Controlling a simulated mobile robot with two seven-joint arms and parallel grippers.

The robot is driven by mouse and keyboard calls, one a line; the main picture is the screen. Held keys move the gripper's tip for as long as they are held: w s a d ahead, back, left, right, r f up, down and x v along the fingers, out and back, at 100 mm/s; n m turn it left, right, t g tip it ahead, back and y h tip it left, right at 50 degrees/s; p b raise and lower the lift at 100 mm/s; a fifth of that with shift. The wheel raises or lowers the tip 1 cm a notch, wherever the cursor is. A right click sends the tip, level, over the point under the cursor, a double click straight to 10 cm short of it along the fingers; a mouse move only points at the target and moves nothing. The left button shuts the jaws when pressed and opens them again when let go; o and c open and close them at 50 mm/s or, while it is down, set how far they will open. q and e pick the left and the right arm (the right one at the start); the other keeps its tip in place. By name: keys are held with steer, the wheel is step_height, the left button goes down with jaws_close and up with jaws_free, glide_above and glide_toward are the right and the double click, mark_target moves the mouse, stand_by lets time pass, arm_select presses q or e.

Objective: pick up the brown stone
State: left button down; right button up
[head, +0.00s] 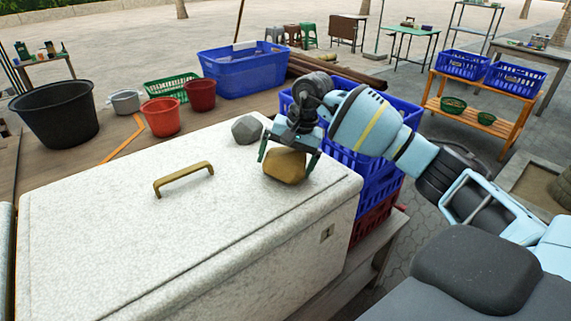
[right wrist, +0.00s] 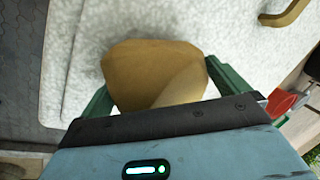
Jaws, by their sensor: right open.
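The brown stone (head: 285,166) rests on the white lid of a chest (head: 110,235), near its right end. It is a tan-brown, blocky, smooth stone. My right gripper (head: 290,162) is over it, pointing down, with its green fingers on either side of it. In the right wrist view the brown stone (right wrist: 155,70) lies between the open fingers (right wrist: 157,90); its near part is hidden by the gripper body. I cannot tell whether the fingers touch it. My left gripper is not in view.
A grey stone (head: 246,130) sits on the lid just left of the brown one. A brass handle (head: 184,178) rises from the lid. Blue crates (head: 375,190) are stacked beyond the lid's right edge. Buckets and a blue tub (head: 245,72) stand behind.

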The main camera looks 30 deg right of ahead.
mark_target(285, 150)
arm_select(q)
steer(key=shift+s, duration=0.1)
arm_select(e)
steer(key=shift+c, duration=0.3)
steer(key=c, duration=1.4)
steer(key=shift+r, duration=0.2)
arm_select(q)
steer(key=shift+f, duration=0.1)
arm_select(e)
steer(key=shift+w+r, duration=0.1)
